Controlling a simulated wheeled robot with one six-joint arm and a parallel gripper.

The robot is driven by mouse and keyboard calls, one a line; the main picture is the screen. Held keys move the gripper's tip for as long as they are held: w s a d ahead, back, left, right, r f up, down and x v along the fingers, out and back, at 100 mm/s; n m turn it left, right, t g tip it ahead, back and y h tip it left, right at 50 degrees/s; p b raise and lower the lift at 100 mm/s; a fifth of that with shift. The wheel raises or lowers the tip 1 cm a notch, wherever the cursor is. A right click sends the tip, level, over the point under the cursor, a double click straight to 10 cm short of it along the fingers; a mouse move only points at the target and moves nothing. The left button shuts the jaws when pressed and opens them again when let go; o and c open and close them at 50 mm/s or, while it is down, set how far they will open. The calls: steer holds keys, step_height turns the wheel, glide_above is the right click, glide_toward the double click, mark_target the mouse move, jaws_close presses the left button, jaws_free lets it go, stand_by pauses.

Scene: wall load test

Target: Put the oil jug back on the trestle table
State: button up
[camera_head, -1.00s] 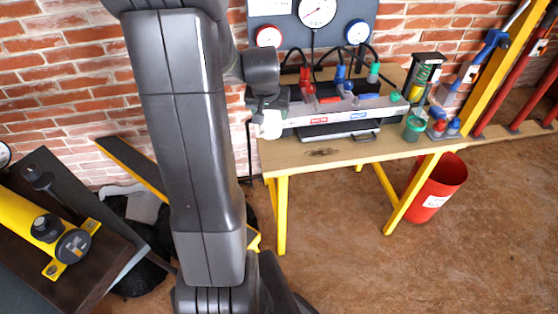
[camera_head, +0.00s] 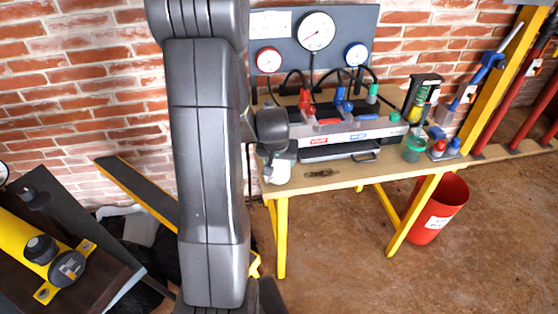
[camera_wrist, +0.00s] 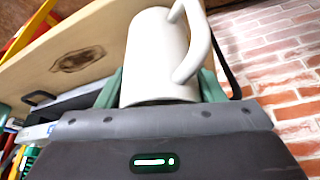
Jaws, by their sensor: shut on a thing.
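The oil jug (camera_head: 278,172) is a plain white jug with a loop handle. It shows large in the wrist view (camera_wrist: 156,62), with its handle on the right. My gripper (camera_head: 276,152) is shut on it; green fingers flank the jug in the wrist view (camera_wrist: 160,92). The trestle table (camera_head: 350,174) has a pale wood top and yellow legs. In the head view the jug appears over the table's left end, near the front corner. I cannot tell whether its base touches the top. My arm hides part of the table's left side.
A grey manifold bench (camera_head: 345,138) with hoses and gauges fills the table's middle. A green jar (camera_head: 414,149) and small bottles stand at the right. A red bucket (camera_head: 438,210) is below. Bare wood lies along the front edge. A yellow cylinder (camera_head: 35,235) is at far left.

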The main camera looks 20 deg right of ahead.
steer(key=shift+f+b, duration=0.3)
steer(key=o, duration=1)
steer(key=shift+r, duration=0.1)
steer(key=shift+o, duration=0.2)
steer(key=shift+r+p, duration=0.35)
steer(key=shift+r, duration=0.2)
steer(key=v, duration=1.1)
steer(key=shift+s+p, duration=0.25)
steer(key=shift+p, duration=0.05)
steer(key=shift+a+r, duration=0.1)
steer(key=shift+a, duration=0.05)
